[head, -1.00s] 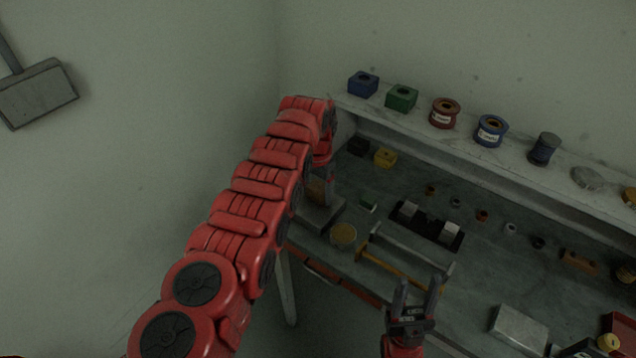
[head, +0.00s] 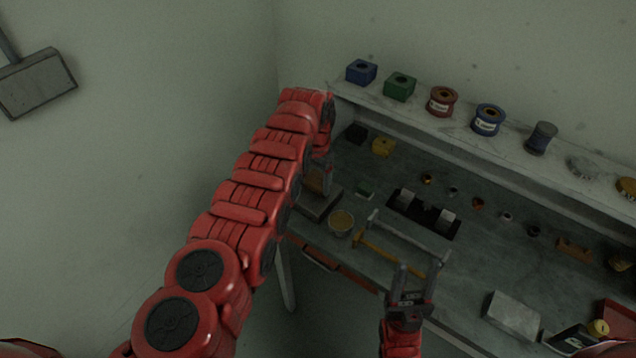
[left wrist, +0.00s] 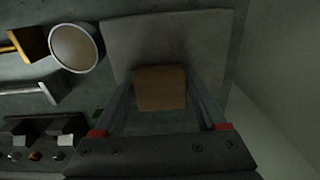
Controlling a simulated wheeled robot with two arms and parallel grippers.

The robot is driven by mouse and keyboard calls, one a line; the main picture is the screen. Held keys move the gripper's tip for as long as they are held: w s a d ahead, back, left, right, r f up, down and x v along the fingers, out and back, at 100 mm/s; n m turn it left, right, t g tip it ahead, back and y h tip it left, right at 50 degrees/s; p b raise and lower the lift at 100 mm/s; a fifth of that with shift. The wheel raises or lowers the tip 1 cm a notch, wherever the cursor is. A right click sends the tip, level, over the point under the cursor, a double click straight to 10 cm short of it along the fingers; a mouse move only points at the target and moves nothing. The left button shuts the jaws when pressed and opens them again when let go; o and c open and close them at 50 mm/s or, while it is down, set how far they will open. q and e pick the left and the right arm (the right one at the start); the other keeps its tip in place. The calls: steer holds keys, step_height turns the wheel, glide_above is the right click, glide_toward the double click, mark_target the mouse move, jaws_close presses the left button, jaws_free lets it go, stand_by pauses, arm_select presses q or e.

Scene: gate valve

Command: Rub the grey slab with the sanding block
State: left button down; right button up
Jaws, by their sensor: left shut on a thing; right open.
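The grey slab (left wrist: 165,36) lies flat on the bench and fills the upper middle of the left wrist view. In the head view the slab (head: 313,207) is partly hidden behind my left arm. My left gripper (head: 318,178) is shut on the brown sanding block (left wrist: 160,88), which sits between its fingers. The block overlaps the slab's near edge in the left wrist view; I cannot tell if they touch. My right gripper (head: 417,278) is open and empty, over the bench's front edge.
Right of the slab are a round tin (head: 341,222), a yellow-handled tool (head: 385,255), a grey bar (head: 410,237) and a black holder (head: 424,214). A pale block (head: 513,314) lies further right. Spools and blocks stand on the back shelf (head: 460,135).

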mark_target(315, 179)
arm_select(q)
steer(key=shift+w+a+r, duration=0.15)
steer(key=shift+w+r, duration=0.05)
steer(key=shift+r, duration=0.95)
steer(key=shift+s+r, duration=0.2)
steer(key=shift+r, duration=1)
steer(key=shift+w+r+b, duration=0.1)
steer(key=shift+r+b, duration=0.25)
steer(key=shift+r, duration=1.3)
